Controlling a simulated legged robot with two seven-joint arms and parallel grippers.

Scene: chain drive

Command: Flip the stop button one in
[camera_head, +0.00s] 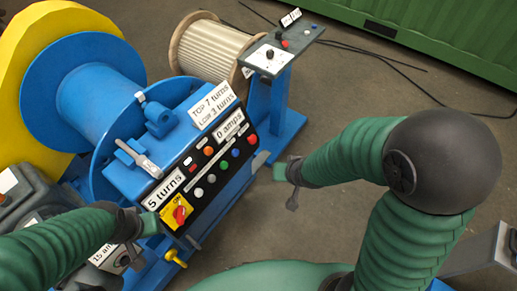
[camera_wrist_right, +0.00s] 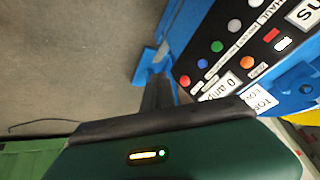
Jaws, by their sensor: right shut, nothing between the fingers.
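The black control panel (camera_head: 215,165) is on the front of the blue machine. Its buttons include a red round button (camera_head: 251,139) at the far right end, also seen in the right wrist view (camera_wrist_right: 185,81). A red rotary switch (camera_head: 180,213) sits on a yellow plate at the near left end. I cannot tell which control is stop button one. My right gripper (camera_head: 280,173) is shut and empty, in front of the panel's right end and apart from it. My left gripper (camera_head: 151,223) is close to the rotary switch, its jaws too small to read.
A grey pedestal panel (camera_head: 268,58) with a red button (camera_head: 285,44) stands behind on a blue post. A blue drum (camera_head: 85,85) and a rope spool (camera_head: 208,48) are at the back. The floor right of the machine is open; a green container (camera_head: 440,35) stands beyond.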

